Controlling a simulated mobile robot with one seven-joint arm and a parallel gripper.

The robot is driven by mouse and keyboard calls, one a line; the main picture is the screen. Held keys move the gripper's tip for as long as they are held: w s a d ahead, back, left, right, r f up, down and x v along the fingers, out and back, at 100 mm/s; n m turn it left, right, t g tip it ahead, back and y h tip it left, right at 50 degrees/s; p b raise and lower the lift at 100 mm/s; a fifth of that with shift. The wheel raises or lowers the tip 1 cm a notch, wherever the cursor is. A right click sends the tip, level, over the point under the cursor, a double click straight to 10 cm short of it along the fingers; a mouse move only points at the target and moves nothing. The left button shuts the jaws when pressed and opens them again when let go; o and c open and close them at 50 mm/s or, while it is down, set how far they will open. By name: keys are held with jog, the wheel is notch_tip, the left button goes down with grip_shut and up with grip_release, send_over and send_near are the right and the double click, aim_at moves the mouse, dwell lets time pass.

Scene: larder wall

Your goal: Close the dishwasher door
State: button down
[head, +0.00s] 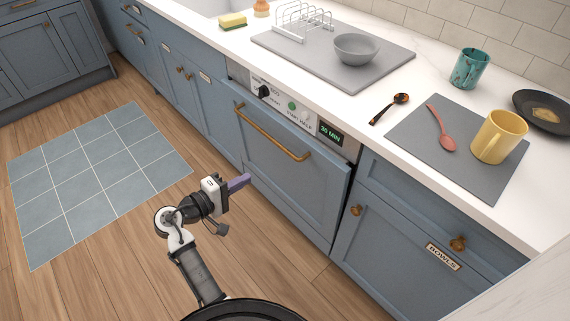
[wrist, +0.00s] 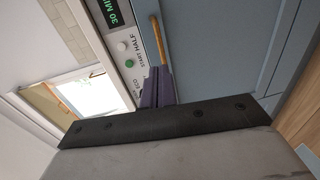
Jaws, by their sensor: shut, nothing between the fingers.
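The dishwasher door (head: 285,180) is a blue panel with a brass bar handle (head: 270,132), below a control strip (head: 295,115) with a knob, a green button and a lit display. Its top edge seems to stand slightly forward of the neighbouring fronts, with a dark gap at its right side. My gripper (head: 241,182) is shut and empty, in front of the door's lower left part in the head view. In the wrist view my purple fingers (wrist: 158,86) are together, with the door (wrist: 220,45), the handle (wrist: 158,40) and the control strip (wrist: 125,45) beyond. Contact cannot be told.
A white counter above holds a grey mat (head: 385,68) with a bowl (head: 356,48) and rack, a black spoon (head: 390,108), and another mat (head: 420,155) with a red spoon and yellow mug (head: 498,137). A tiled floor mat (head: 95,180) lies left. The wooden floor is otherwise clear.

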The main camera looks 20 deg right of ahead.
jog(key=p, duration=0.3)
send_near(289, 154)
jog(key=x, duration=0.5)
jog(key=shift+w+d, duration=0.1)
jog(key=shift+w+d+f, duration=0.15)
jog(key=shift+d, duration=0.2)
jog(key=shift+w+d+f, duration=0.15)
jog(key=shift+d, duration=0.2)
jog(key=shift+d+r, duration=0.1)
